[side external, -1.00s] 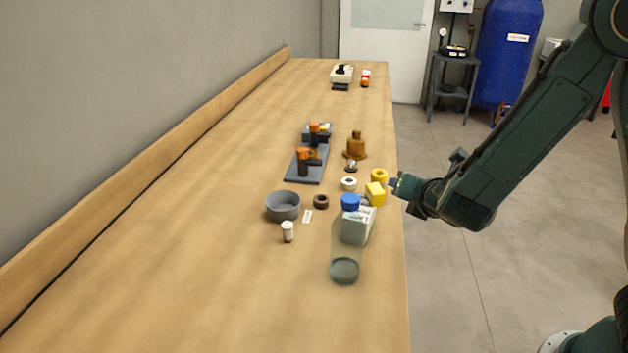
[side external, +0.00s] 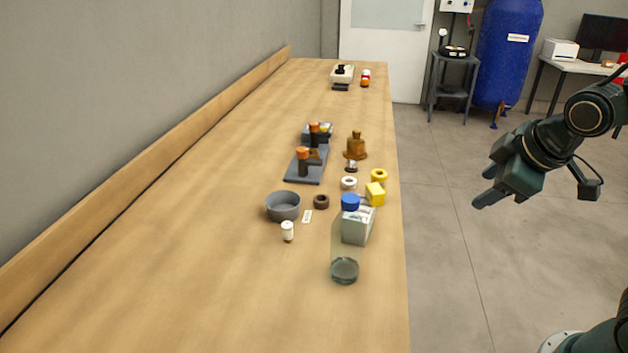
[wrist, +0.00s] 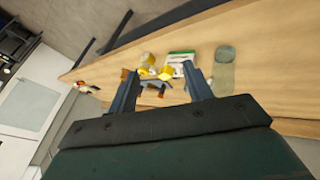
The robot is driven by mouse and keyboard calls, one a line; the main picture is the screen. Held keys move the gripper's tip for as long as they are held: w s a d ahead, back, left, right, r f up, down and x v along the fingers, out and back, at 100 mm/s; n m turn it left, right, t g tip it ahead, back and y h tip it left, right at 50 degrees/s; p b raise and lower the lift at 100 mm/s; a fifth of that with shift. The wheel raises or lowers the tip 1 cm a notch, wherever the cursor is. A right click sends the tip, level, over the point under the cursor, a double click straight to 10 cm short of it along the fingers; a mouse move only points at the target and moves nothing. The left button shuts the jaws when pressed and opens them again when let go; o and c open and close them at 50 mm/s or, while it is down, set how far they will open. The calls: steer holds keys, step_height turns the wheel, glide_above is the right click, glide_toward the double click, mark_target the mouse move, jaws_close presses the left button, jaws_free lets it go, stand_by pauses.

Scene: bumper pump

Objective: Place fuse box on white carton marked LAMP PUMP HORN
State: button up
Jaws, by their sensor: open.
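My gripper (side external: 485,187) is open and off the right side of the bench, above the floor. In the wrist view my gripper (wrist: 160,72) has its jaws apart, with the bench objects beyond them. A pale carton (side external: 355,232) stands near the bench's right edge, partly behind a clear bottle. Its marking is too small to read. A yellow block (side external: 376,194) is at the carton's far end; I cannot tell whether they touch. A small grey box with coloured parts on top (side external: 325,129), farther back, may be the fuse box; I cannot tell for sure.
The clear bottle with a blue cap (side external: 345,268) stands in front of the carton. A grey bowl (side external: 283,207), dark ring (side external: 321,202), white jar (side external: 288,232), yellow ring (side external: 379,175) and brass bell-shaped part (side external: 355,147) are nearby. The near bench is clear.

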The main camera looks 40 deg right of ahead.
steer(key=s+a+r+m+y, duration=0.2)
steer(key=s+m, duration=0.3)
steer(key=s, duration=0.4)
steer(key=shift+s+a+r+g, duration=0.3)
steer(key=shift+a+r, duration=0.2)
steer(key=shift+r, duration=0.2)
steer(key=shift+w, duration=0.1)
steer(key=o, duration=0.5)
steer(key=shift+c, duration=0.2)
steer(key=shift+w, duration=0.1)
